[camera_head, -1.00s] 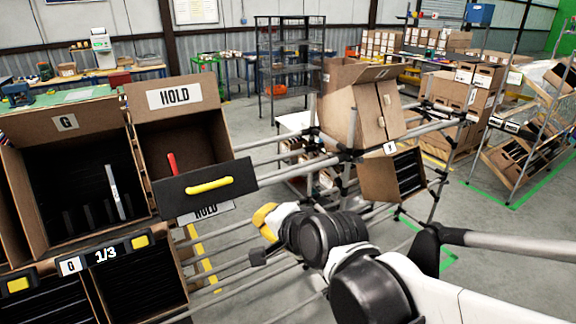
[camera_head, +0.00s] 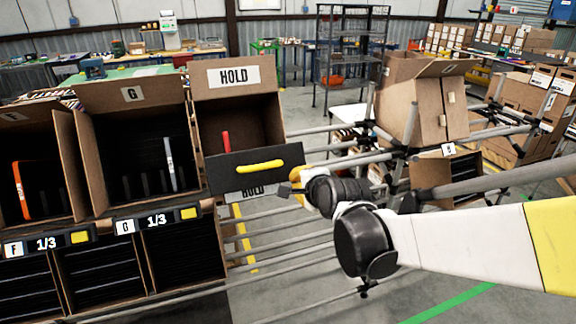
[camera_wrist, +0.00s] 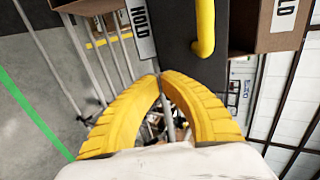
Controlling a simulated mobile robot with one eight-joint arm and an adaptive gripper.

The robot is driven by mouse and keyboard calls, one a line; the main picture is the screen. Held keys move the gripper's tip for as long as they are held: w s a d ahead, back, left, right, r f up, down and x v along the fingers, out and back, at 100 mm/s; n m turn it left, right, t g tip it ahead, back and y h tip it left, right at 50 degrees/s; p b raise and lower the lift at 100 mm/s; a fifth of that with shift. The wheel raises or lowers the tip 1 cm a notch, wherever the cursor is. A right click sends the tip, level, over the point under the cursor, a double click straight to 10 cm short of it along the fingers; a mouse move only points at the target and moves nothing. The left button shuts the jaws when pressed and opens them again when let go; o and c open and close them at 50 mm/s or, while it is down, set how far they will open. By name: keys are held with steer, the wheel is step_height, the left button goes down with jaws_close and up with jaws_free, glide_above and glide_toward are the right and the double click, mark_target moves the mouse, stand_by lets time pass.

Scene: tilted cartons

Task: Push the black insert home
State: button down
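The black insert (camera_head: 232,176), with a yellow handle (camera_head: 262,167), sits across the lower front of the open HOLD carton (camera_head: 235,97). Its right end stands out past the carton's right wall. My gripper (camera_head: 288,189) is just right of and below the insert's right end in the head view. In the wrist view my gripper's yellow fingers (camera_wrist: 160,77) curve together and their tips meet with nothing between them. The black insert (camera_wrist: 183,60) and its handle (camera_wrist: 205,28) show beyond the fingertips. I cannot tell whether the fingers touch the insert.
A red upright item (camera_head: 226,142) stands inside the HOLD carton. The G carton (camera_head: 133,97) and an F carton with an orange item (camera_head: 21,190) stand to the left. Rack tubes (camera_head: 270,238) run below and right of my gripper. A brown carton (camera_head: 411,110) stands farther right.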

steer(key=shift+w+a+f, duration=0.15)
steer(key=shift+w+f, duration=0.15)
steer(key=shift+w, duration=0.2)
steer(key=b+x, duration=0.5)
steer(key=x, duration=0.9)
steer(key=shift+w+f, duration=0.15)
